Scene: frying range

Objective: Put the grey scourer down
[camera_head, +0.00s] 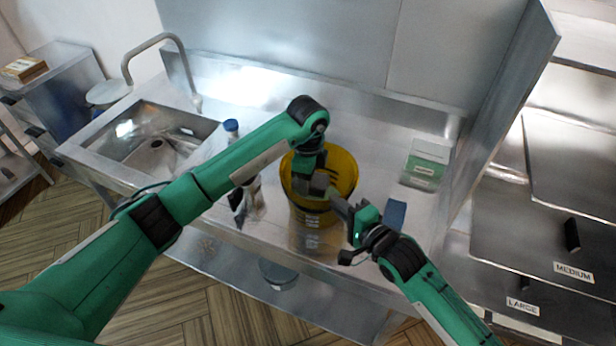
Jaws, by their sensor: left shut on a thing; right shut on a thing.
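My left gripper (316,187) reaches down from above into the mouth of a yellow pot (346,170) on the steel counter. It is shut on a small dark grey piece that looks like the grey scourer, mostly hidden by the jaws. I cannot tell whether the scourer touches the pot's inside. My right gripper (338,205) comes in from the lower right. It is shut at the pot's near right rim, and it looks as if it grips that rim. The two grippers are close together.
A blue-grey block (396,214) is beside my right wrist. A green-and-white box (426,164) stands at the counter's right. A blue-capped bottle (231,128) is behind my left forearm. The sink (152,146) is at the left. A steel back wall (330,98) closes the rear.

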